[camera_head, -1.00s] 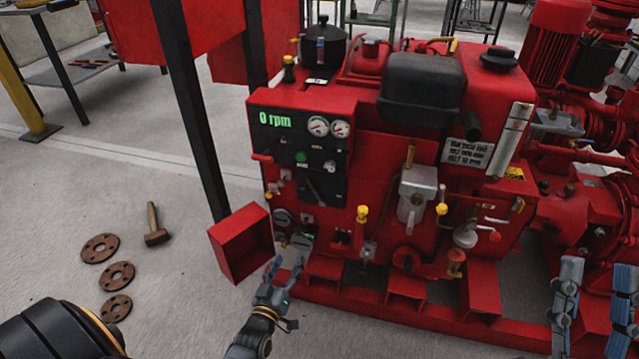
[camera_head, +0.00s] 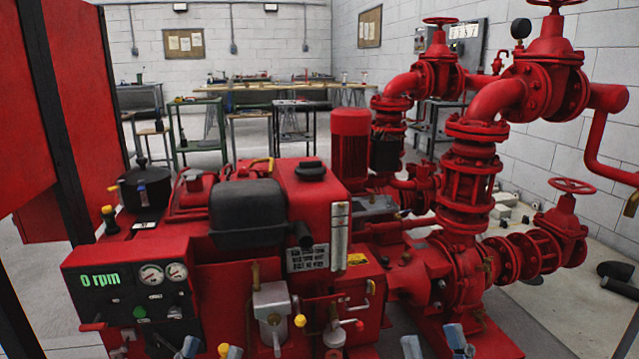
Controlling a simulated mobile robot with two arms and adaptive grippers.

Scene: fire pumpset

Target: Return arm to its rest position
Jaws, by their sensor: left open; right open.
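My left gripper (camera_head: 210,350) shows only as two grey-blue fingertips at the bottom edge, in front of the lower control panel. The fingertips are apart with nothing between them. My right gripper (camera_head: 434,342) also shows only by its fingertips at the bottom edge, right of the engine's front. They are spread and empty. Both arms are below the picture. The red pumpset engine (camera_head: 335,222) stands in front of me, and its control panel (camera_head: 125,305) reads 0 rpm. I cannot tell whether the fingertips touch anything.
Red pipes and valves (camera_head: 470,190) rise on the right. A red panel with dark posts (camera_head: 52,110) stands at the left. Workbenches (camera_head: 250,95) line the back. Some bare floor (camera_head: 560,310) shows at the right.

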